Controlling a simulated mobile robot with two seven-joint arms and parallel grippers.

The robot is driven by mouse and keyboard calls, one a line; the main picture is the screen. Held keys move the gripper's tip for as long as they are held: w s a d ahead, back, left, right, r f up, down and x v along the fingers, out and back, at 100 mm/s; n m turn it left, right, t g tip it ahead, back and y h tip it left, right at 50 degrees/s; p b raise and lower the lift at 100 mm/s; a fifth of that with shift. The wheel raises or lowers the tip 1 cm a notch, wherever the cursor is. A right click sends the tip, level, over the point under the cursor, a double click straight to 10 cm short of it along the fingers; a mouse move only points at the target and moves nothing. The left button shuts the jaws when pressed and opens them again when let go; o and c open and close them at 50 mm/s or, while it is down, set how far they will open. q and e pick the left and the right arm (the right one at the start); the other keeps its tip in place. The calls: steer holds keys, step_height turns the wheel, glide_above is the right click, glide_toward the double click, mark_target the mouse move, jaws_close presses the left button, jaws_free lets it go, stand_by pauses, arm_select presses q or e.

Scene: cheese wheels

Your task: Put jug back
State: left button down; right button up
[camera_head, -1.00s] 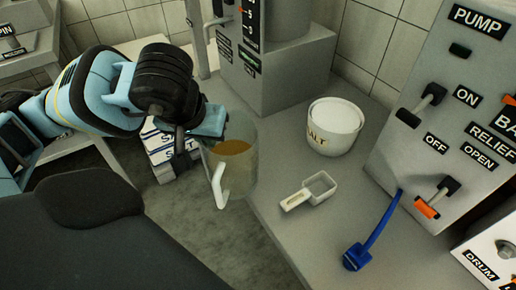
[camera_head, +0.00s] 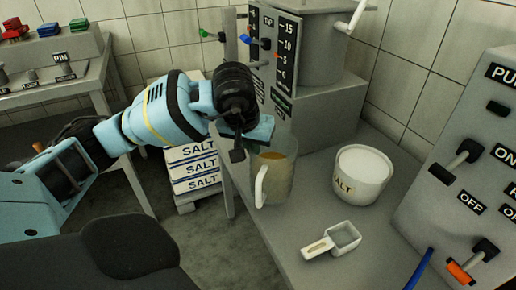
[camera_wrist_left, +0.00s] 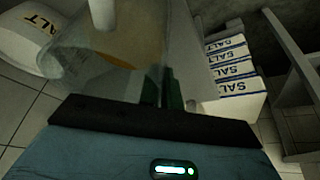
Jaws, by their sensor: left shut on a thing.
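The jug (camera_head: 279,183) is clear, with a white handle and brown liquid inside. It is upright near the left edge of the grey bench (camera_head: 300,235), below the gauge panel. I cannot tell whether its base touches the bench. My left gripper (camera_head: 254,146) is shut on the jug at its upper rim, coming from the left. In the left wrist view the jug (camera_wrist_left: 115,45) fills the upper left, with the dark fingers at its wall. My right gripper is not in view.
A white salt tub (camera_head: 361,176) and a white scoop (camera_head: 332,241) are on the bench right of the jug. A grey machine with a gauge panel (camera_head: 275,52) stands behind. Salt packs (camera_head: 192,165) are stacked left of the bench. The pump panel (camera_head: 480,150) is at right.

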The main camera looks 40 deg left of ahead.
arm_select(q)
steer(key=w, duration=0.1)
steer(key=w+a, duration=0.2)
steer(key=w, duration=0.1)
steer(key=shift+f, duration=0.1)
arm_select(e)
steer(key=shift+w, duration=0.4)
arm_select(q)
steer(key=shift+d+f, duration=0.1)
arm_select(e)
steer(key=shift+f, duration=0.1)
arm_select(q)
step_height(320, 180, down, 3)
steer(key=shift+f+b, duration=0.15)
steer(key=shift+b, duration=0.25)
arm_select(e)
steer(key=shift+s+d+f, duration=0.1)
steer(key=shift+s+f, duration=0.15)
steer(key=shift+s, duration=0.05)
arm_select(q)
steer(key=shift+s+f, duration=0.1)
steer(key=c, duration=1.6)
jaws_free()
steer(key=shift+f, duration=0.1)
